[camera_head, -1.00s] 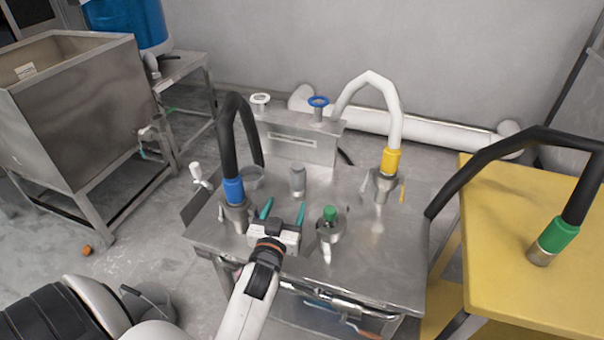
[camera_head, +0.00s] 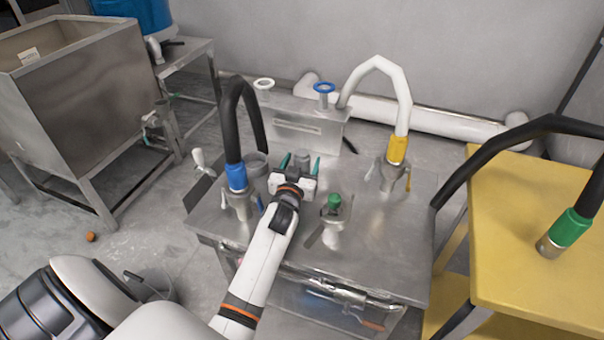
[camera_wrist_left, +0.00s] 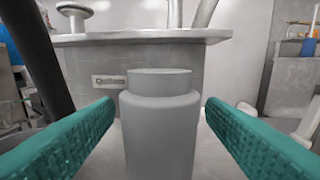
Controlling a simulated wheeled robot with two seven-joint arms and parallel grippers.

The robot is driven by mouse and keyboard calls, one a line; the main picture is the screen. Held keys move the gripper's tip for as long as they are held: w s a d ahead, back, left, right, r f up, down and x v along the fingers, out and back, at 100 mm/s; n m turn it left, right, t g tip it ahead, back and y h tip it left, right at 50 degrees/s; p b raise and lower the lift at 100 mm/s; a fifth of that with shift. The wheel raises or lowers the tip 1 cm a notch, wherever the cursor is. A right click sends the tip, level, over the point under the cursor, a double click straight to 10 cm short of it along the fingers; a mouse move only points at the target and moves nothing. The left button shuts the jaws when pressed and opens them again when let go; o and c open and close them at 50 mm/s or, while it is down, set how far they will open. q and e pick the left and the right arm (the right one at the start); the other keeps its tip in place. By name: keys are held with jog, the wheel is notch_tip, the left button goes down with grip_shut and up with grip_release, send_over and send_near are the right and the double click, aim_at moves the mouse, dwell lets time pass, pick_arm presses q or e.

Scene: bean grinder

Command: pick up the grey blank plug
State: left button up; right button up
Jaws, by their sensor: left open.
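The grey blank plug (camera_head: 301,159) stands upright on the metal table, partly hidden behind my left gripper in the head view. In the left wrist view the plug (camera_wrist_left: 160,120) is a grey cylinder with a narrower top, centred ahead. My left gripper (camera_head: 300,163) is open. Its green fingers stand one on each side of the plug in the left wrist view (camera_wrist_left: 158,112), with a gap visible on both sides. My right gripper is in neither view.
A blue-collared black hose (camera_head: 236,177) rises just left of my gripper. A green-capped fitting (camera_head: 334,203) stands to the right, and a yellow-collared white hose (camera_head: 397,150) beyond it. A metal box (camera_head: 294,128) stands behind the plug. The table's right front is clear.

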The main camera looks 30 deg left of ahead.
pick_arm(q)
jog(key=shift+w+a, duration=0.15)
jog(key=shift+w, duration=0.25)
jog(key=shift+c, duration=0.3)
jog(key=c, duration=1.2)
jog(key=shift+r, duration=0.1)
jog(key=shift+c, duration=0.7)
jog(key=shift+r, duration=0.1)
